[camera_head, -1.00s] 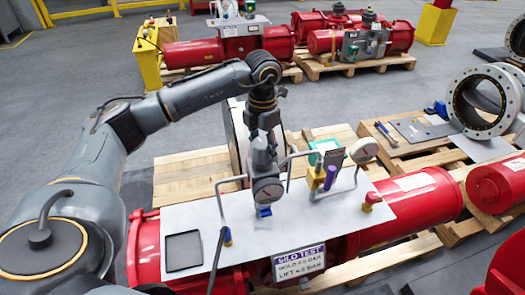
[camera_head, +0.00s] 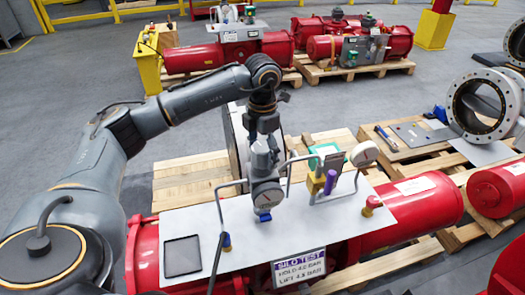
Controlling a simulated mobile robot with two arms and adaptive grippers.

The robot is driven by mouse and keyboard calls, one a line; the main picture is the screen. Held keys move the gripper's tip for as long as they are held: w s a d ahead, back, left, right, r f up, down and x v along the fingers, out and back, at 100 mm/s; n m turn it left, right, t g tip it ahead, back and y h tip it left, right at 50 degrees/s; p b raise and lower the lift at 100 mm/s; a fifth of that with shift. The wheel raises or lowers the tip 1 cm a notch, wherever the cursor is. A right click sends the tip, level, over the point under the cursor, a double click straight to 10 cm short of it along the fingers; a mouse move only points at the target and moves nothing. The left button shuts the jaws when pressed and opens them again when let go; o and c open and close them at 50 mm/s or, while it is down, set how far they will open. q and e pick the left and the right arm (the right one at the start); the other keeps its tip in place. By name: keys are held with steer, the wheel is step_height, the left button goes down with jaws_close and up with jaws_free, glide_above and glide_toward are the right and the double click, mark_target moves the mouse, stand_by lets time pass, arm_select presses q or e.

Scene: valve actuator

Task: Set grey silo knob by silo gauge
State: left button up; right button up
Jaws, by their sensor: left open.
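A second white gauge (camera_head: 364,154) stands further right on a pipe. I cannot clearly make out a grey knob; it may be hidden near my gripper. A "SILO TEST" sign (camera_head: 299,268) hangs at the plate's front edge. My right gripper is not in view.
A red-topped brass fitting (camera_head: 371,204) is near the plate's right end. A black-framed panel (camera_head: 182,256) lies front left. Red cylinders (camera_head: 418,203) flank the plate.

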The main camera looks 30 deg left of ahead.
mark_target(262, 146)
arm_select(q)
step_height(262, 146, up, 12)
stand_by(0.6)
